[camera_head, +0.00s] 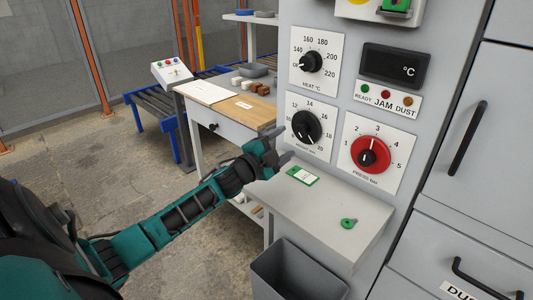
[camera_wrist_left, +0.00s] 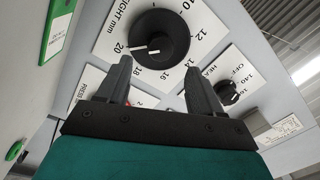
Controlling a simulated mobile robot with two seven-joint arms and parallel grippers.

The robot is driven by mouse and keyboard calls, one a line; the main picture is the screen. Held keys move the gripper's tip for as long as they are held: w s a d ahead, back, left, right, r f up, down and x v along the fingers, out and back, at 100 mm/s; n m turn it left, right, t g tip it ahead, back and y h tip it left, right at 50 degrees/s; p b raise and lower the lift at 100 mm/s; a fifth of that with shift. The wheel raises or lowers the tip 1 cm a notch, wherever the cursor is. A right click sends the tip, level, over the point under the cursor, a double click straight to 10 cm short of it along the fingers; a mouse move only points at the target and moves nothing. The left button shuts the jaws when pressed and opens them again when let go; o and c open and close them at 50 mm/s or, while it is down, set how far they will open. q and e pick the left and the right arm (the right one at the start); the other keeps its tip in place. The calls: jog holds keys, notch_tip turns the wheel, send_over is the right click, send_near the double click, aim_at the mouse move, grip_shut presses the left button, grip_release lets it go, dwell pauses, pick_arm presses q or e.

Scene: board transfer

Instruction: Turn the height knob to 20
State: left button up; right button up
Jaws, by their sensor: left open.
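The height knob (camera_head: 306,127) is a black dial on a white plate, at the lower left of the control panel in the head view. In the left wrist view the knob (camera_wrist_left: 160,36) shows large, just beyond the fingers, and its white mark points at or close to 20. My left gripper (camera_head: 283,147) is open, just in front of and below the knob in the head view. Its fingers (camera_wrist_left: 158,68) are apart with nothing between them, and they look clear of the knob. My right gripper is not in view.
The heat knob (camera_head: 311,62) is above and the red press knob (camera_head: 370,155) is to the right. A ledge (camera_head: 335,200) below holds a green-and-white card (camera_head: 302,175) and a green key-like piece (camera_head: 348,222). A grey bin (camera_head: 290,275) stands below; a wooden-topped table (camera_head: 247,108) is at left.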

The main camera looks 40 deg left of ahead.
pick_arm(q)
jog(key=s, duration=0.6)
jog(key=shift+s+f, duration=0.15)
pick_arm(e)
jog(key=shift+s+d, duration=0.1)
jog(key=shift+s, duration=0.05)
pick_arm(q)
jog(key=shift+s+a, duration=0.1)
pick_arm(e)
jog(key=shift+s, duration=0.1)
